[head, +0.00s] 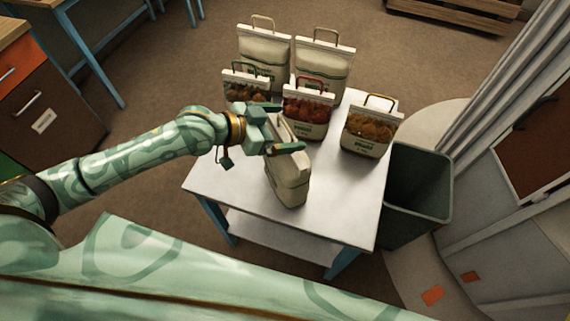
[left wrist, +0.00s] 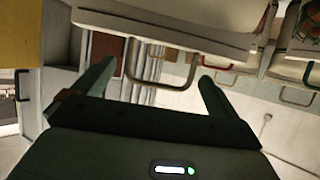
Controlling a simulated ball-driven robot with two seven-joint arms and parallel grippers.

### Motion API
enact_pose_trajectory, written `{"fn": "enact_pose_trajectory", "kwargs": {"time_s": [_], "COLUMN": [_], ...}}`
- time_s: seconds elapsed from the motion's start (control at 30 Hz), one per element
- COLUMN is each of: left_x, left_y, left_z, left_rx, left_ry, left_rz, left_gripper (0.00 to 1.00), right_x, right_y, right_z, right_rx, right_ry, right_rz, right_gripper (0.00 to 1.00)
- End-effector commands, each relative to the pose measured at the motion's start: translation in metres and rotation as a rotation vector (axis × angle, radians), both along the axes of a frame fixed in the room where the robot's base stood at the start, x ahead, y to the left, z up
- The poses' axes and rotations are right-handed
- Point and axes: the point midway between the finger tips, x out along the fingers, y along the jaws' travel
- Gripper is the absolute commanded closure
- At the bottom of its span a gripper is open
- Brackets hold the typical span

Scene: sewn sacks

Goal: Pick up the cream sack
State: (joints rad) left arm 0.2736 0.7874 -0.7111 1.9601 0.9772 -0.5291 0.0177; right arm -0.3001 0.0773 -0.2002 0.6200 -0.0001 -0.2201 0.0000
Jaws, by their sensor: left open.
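The cream sack (head: 288,180) stands at the front of the white table, its top partly hidden by my left gripper (head: 291,127). The gripper is open and empty at the top of this sack, one finger to either side of its handle. In the left wrist view the sack's pale body (left wrist: 165,22) shows upside down along the top. Its brown loop handle hangs between the spread fingers of the left gripper (left wrist: 157,72). I cannot tell whether a finger touches the handle. My right gripper is not in view.
On the white table (head: 235,190), a red-handled sack (head: 307,112), a green-handled sack (head: 246,88) and a gold-handled sack (head: 368,130) stand close behind. Two tall pale sacks (head: 263,50) are at the back. A dark bin (head: 420,185) stands right of the table.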

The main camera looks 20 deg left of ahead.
Motion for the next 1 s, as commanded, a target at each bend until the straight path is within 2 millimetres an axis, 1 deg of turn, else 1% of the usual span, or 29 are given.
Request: {"fn": "enact_pose_trajectory", "kwargs": {"time_s": [0.03,0.17,0.4,0.43,0.47,0.5,0.57,0.6,0.67,0.7,0.77,0.8,1.0], "left_x": [0.005,0.015,0.017,0.017,0.017,0.017,0.016,0.016,0.016,0.016,0.016,0.018,0.018], "left_y": [-0.008,-0.017,-0.018,-0.018,-0.018,-0.018,-0.018,-0.018,-0.018,-0.018,-0.018,-0.019,-0.019], "left_z": [-0.004,-0.011,-0.012,-0.012,-0.012,-0.012,-0.012,-0.012,-0.012,-0.012,-0.012,-0.007,-0.007], "left_rx": [-0.004,0.0,0.003,0.003,0.002,0.002,0.002,0.002,0.002,0.002,0.001,-0.007,-0.007], "left_ry": [0.001,0.0,0.0,0.0,-0.001,-0.001,-0.001,-0.001,-0.001,-0.001,0.0,-0.01,-0.009], "left_rz": [0.0,0.001,0.001,0.001,0.001,0.001,0.001,0.001,0.001,0.001,0.002,0.002,0.002], "left_gripper": [0.02,0.02,0.02,0.05,0.13,0.24,0.41,0.52,0.69,0.8,0.97,0.99,0.99], "right_x": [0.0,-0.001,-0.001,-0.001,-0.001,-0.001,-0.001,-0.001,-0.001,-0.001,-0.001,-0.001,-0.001], "right_y": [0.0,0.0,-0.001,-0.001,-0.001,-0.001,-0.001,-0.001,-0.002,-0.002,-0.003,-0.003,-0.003], "right_z": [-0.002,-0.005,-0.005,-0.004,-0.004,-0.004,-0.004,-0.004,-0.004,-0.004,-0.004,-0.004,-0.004], "right_rx": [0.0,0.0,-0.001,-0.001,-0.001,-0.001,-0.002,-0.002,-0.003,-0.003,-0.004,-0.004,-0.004], "right_ry": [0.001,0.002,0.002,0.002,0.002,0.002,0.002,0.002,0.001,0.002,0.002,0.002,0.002], "right_rz": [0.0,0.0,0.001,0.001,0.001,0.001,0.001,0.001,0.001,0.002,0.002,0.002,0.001], "right_gripper": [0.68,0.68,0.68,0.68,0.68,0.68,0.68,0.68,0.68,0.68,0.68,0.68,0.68]}}
